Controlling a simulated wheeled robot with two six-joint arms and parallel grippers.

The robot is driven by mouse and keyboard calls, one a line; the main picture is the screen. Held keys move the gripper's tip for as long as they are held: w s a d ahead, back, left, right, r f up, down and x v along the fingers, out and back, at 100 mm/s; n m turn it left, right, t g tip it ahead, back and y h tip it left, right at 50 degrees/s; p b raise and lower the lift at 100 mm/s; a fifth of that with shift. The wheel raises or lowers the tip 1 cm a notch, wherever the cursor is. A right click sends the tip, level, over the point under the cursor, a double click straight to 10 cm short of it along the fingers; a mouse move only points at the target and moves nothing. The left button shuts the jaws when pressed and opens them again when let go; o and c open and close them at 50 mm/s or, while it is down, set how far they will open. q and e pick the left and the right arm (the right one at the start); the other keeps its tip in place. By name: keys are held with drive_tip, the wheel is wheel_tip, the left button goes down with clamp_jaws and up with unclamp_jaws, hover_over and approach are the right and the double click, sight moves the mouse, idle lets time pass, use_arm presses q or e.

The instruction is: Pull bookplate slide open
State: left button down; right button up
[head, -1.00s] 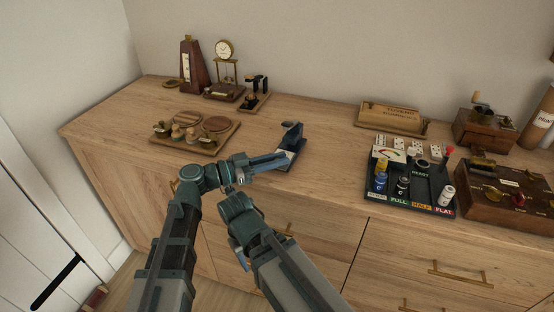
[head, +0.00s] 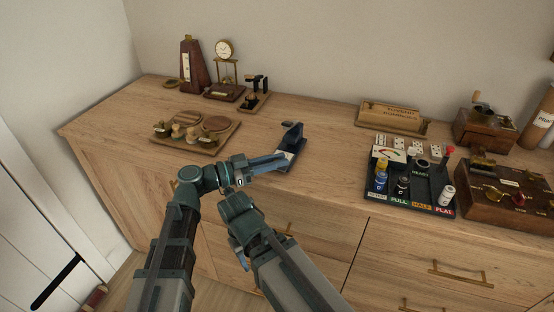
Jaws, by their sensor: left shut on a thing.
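A small dark-blue device (head: 292,137) with a raised, slanted upper part stands on the wooden cabinet top. I take it for the bookplate slide's device; no label on it is readable. My left gripper (head: 286,158) reaches in from the left with its fingers at the device's lower front part, and is shut on it. The fingers and arm partly cover the contact. A small flat dark piece (head: 287,123) lies just behind the device. My right arm (head: 240,210) is folded below the left gripper; its fingertips cannot be made out.
A wooden board with round pieces (head: 195,137) lies to the left. A black tray with small bottles (head: 413,180) and wooden boxes are on the right. The cabinet top (head: 328,155) between device and tray is clear.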

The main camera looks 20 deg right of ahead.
use_arm(q)
drive_tip(key=c, duration=0.8)
unclamp_jaws()
drive_tip(key=shift+c, duration=0.2)
drive_tip(key=s+a, duration=0.1)
drive_tip(key=a, duration=1.2)
drive_tip(key=shift+s+a, duration=0.2)
drive_tip(key=shift+a, duration=0.2)
